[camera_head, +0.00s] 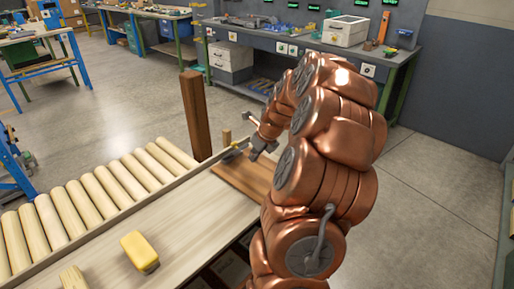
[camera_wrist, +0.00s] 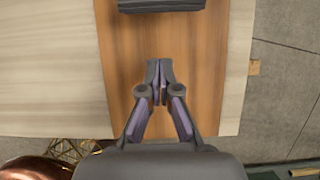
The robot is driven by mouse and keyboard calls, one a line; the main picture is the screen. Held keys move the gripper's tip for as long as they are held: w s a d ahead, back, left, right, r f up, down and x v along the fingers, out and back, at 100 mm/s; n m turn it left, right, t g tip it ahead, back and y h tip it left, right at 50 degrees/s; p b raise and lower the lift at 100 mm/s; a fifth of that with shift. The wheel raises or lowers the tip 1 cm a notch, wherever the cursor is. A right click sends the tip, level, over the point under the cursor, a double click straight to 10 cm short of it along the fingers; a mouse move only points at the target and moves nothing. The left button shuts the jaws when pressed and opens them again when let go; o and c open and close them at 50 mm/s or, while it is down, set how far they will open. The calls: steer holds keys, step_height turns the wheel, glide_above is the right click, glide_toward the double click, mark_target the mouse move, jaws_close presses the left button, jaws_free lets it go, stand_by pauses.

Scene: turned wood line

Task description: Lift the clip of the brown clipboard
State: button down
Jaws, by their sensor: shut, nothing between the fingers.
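The brown clipboard (camera_head: 235,179) lies flat on the pale wooden bench top, partly hidden by my arm in the head view. In the wrist view its brown board (camera_wrist: 205,70) fills the middle. Its dark clip (camera_wrist: 160,4) shows at the top edge of the wrist view, cut off by the frame; in the head view the clip (camera_head: 235,150) is small, at the board's far end. My gripper (camera_wrist: 160,70) is shut and empty over the board, with its fingertips short of the clip. It also shows in the head view (camera_head: 255,153). Its height above the board is unclear.
A yellow block-like object (camera_head: 138,249) sits on the bench top (camera_head: 180,232) nearer me. Wooden rollers (camera_head: 110,184) run along the left.

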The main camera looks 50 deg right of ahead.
steer(key=x, duration=0.4)
steer(key=shift+a+p, duration=0.1)
steer(key=shift+p, duration=0.25)
steer(key=shift+w+r+p, duration=0.55)
steer(key=shift+w+r, duration=0.85)
